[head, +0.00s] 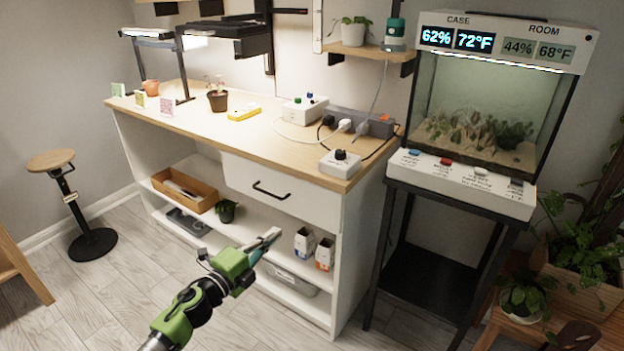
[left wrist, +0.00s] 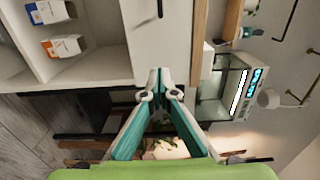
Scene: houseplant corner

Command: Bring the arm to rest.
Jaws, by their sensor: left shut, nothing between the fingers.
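My left gripper (head: 270,237) reaches in from the bottom of the head view on a green and black arm. Its fingers are shut and empty, in front of the bench's lower shelves. In the left wrist view the two teal fingers (left wrist: 158,84) meet at their tips, with nothing between them. The gripper appears apart from the white bench (head: 348,230). My right gripper is in neither view.
A glass plant case (head: 480,110) stands on a black stand right of the bench. Small boxes (head: 304,243) and a wooden tray (head: 185,190) are on the shelf. A stool (head: 92,244) stands left. Potted plants (head: 525,298) fill the right corner. Open floor lies left.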

